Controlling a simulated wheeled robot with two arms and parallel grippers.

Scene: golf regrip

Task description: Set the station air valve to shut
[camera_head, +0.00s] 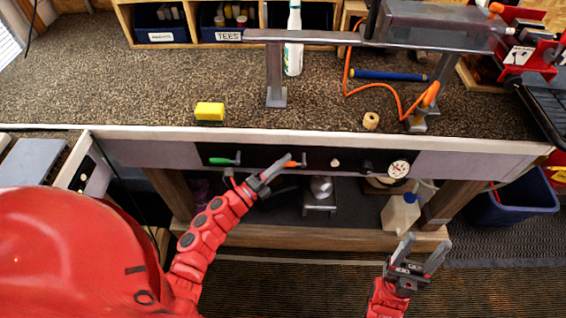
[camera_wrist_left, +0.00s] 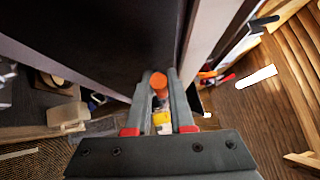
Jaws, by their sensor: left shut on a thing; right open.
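The black front panel (camera_head: 318,160) of the bench carries an orange handle (camera_head: 294,163) and a green handle (camera_head: 222,161) to its left. My left gripper (camera_head: 276,167) reaches up to the panel and is shut on the orange handle, hiding part of it. In the left wrist view the orange handle (camera_wrist_left: 158,82) shows between the fingertips of my left gripper (camera_wrist_left: 162,92). Which handle is the air valve is not labelled legibly. My right gripper (camera_head: 424,248) is open and empty, low in front of the bench at the right.
A round white gauge (camera_head: 399,169) and dark knob sit right of the handles. On the bench top (camera_head: 160,85) are a yellow sponge (camera_head: 209,111), an orange hose (camera_head: 383,91) and a metal stand (camera_head: 276,80). A blue bin (camera_head: 512,203) stands at the right.

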